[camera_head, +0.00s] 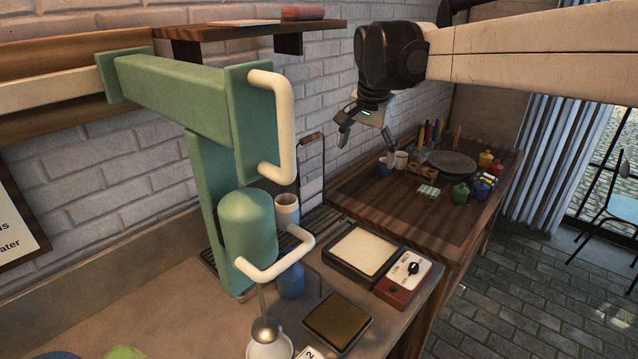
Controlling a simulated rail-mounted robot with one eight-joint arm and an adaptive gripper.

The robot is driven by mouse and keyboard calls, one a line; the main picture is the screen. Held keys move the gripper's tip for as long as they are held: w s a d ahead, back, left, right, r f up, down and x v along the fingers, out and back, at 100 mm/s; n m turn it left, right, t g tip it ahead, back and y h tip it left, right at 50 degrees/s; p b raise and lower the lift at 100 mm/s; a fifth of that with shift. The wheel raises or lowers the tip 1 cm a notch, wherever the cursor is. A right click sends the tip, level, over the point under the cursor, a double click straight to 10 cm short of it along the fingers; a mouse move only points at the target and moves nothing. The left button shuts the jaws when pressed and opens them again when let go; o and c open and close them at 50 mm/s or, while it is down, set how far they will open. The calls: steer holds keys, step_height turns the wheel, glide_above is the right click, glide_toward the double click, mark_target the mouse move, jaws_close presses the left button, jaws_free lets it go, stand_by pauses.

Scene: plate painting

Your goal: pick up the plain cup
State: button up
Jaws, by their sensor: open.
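A small white cup (401,159) stands on the wooden table under the wall. It looks undecorated and may be the plain cup, though it is small in view. A blue cup (384,168) stands just left of it. My gripper (366,140) hangs from the arm at the upper middle, fingers pointing down, spread apart and empty. In the picture it is above and left of these cups, and touches neither. A pale cup (287,209) stands behind the green machine, partly hidden by it. Another blue vessel (291,284) stands below the machine's handle.
The green machine (170,85) with cream handles stands at left, below a wall shelf (240,32). The wooden table (400,224) holds a dark plate (452,163), several coloured jars (461,194) and upright tools. Its front is clear. A red box with a dial (402,280) sits nearer.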

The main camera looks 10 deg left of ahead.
steer(key=w+a+f+m+g, duration=0.1)
steer(key=w+a+f, duration=0.25)
steer(key=a, duration=0.25)
steer(key=w+a+f+m, duration=0.1)
steer(key=w+a+f, duration=0.1)
steer(key=w+a, duration=0.3)
steer(key=m+g+h, duration=0.1)
steer(key=m, duration=0.1)
glide_above(288, 214)
steer(key=w+a, duration=0.2)
step_height(288, 214, down, 11)
steer(key=f, duration=0.6)
steer(key=w+f, duration=0.1)
steer(key=f, duration=0.1)
steer(key=shift+d+f, duration=0.2)
steer(key=shift+f, duration=0.2)
steer(key=shift+w+d+f+p, duration=0.1)
steer(key=shift+w+f, duration=0.05)
steer(key=shift+f, duration=0.7)
steer(key=shift+w+d+f+p, duration=0.1)
steer(key=shift+f, duration=0.8)
steer(key=shift+w+d+f+p, duration=0.1)
steer(key=shift+w+f, duration=0.05)
steer(key=shift+f, duration=0.7)
steer(key=c, duration=1.4)
